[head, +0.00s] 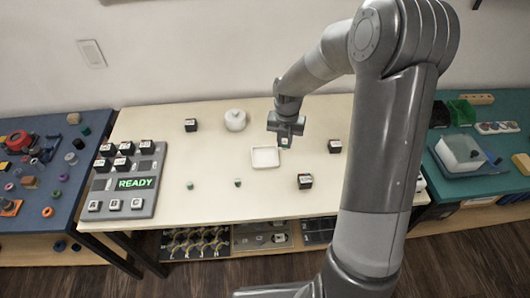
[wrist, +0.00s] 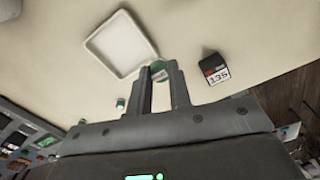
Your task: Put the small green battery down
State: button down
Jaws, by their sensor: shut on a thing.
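My gripper (head: 284,139) is over the pale table, just beyond and right of the shallow white tray (head: 265,165). In the wrist view my gripper (wrist: 160,75) is shut on a small green battery (wrist: 159,67) with a pale label. The fingers hide part of it. The tray's rim (wrist: 91,44) lies beyond the fingertips and to the left in that view. The tray looks empty. Two other small green cylinders, one at left (head: 190,186) and one nearer the middle (head: 238,183), stand on the table.
A grey board (head: 131,180) reading READY, with several black blocks, is at left. Black blocks stand at back left (head: 191,125), right (head: 335,146) and front right (head: 305,181). A white round pot (head: 235,120) is at the back. The table's front middle is clear.

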send_over(265, 158)
notch_tip(265, 158, down, 4)
jog(key=shift+s+r, duration=0.1)
jog(key=shift+s, duration=0.05)
jog(key=shift+f, duration=2.1)
jog(key=shift+f, duration=0.15)
jog(key=c, duration=1.3)
grip_release()
